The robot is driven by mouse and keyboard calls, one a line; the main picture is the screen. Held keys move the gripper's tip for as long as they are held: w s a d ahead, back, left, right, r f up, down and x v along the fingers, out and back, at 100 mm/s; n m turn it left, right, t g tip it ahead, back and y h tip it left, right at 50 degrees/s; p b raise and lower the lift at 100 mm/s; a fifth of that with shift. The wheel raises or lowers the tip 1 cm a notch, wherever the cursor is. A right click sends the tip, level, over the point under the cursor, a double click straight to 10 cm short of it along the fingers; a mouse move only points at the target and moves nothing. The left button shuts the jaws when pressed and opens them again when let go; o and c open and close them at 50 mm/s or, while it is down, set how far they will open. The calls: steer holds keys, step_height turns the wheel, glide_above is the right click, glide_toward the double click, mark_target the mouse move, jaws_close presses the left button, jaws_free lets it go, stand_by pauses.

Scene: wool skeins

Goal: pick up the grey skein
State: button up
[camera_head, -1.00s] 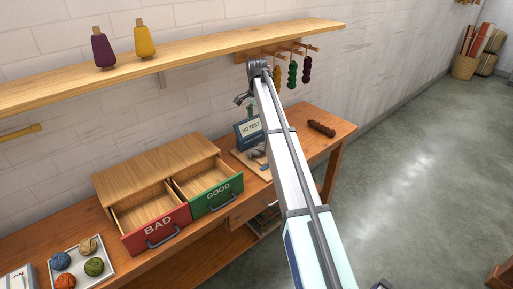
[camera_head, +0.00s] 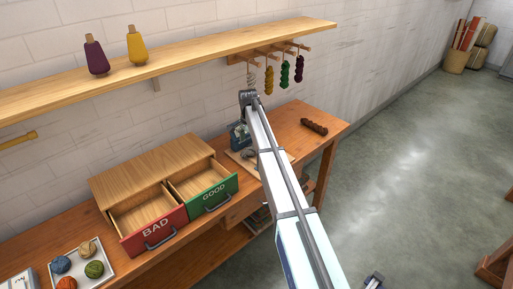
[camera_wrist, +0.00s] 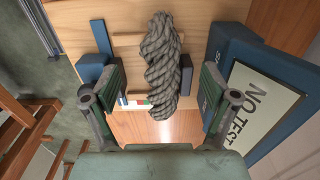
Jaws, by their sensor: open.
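The grey skein (camera_wrist: 162,62) is a thick twisted bundle of yarn in the wrist view, lying lengthwise on a light wooden board (camera_wrist: 75,30). My gripper (camera_wrist: 160,85) is open, with one finger to each side of the skein and gaps between; I cannot tell how far above it the fingers are. In the head view a small grey shape that looks like the skein (camera_head: 248,154) shows on the board, partly behind my arm. My gripper is hidden there.
A blue NO TEST box (camera_wrist: 262,95) stands close to my right finger. A blue block (camera_wrist: 100,37) is at the left. The BAD drawer (camera_head: 155,232) and GOOD drawer (camera_head: 212,195) are open. A brown skein (camera_head: 314,127) lies at right; several skeins hang from pegs.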

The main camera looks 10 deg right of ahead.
mark_target(249, 148)
steer(key=shift+a+f+p, duration=0.1)
steer(key=shift+f+p, duration=1)
steer(key=shift+f, duration=1.45)
steer(key=c, duration=1.3)
steer(key=shift+r, duration=0.1)
steer(key=shift+c, duration=0.2)
